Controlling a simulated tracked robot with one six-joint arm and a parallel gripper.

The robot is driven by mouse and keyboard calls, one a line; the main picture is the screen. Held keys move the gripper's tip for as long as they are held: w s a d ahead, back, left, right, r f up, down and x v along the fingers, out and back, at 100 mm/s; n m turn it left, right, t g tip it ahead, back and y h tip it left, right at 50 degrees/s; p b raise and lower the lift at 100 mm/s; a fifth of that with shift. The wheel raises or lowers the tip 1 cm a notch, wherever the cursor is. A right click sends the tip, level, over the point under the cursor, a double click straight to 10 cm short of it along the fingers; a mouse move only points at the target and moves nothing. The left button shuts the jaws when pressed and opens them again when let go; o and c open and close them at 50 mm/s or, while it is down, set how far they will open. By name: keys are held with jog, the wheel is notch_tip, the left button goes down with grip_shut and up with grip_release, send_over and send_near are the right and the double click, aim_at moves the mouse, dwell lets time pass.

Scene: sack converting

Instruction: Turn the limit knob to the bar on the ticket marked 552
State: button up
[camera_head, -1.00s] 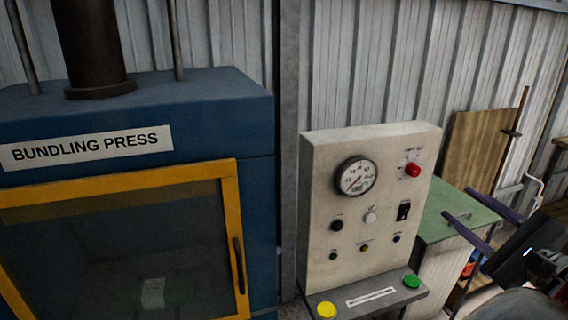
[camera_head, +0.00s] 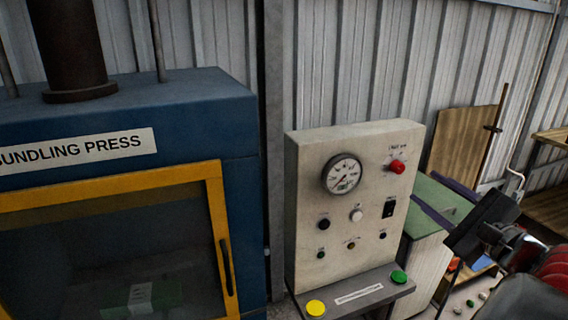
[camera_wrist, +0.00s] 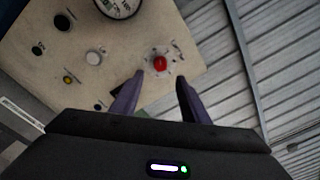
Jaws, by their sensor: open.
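The limit knob (camera_head: 397,166) is red and sits at the upper right of the cream control panel (camera_head: 300,210), with small scale marks around it. In the wrist view the red knob (camera_wrist: 159,63) lies ahead of my gripper (camera_wrist: 158,82), roughly in line with the gap between the fingers. My gripper (camera_head: 430,205) is open and empty, apart from the knob, and stands to the right of the panel in the head view. A ticket (camera_head: 140,297) may be the pale paper on the green bundle behind the press window; its print is too small to read.
A pressure gauge (camera_head: 342,174) is left of the knob. Several buttons and a black switch (camera_head: 389,207) are below. A shelf with yellow (camera_head: 316,307) and green (camera_head: 399,277) buttons juts out under the panel. The blue bundling press (camera_head: 240,150) stands left; a green-topped cabinet (camera_head: 436,200) is behind.

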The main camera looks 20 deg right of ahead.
aim_at(400, 170)
jog(key=shift+w+d, duration=0.1)
jog(key=shift+w, duration=4.35)
jog(key=shift+c, duration=0.6)
grip_shut()
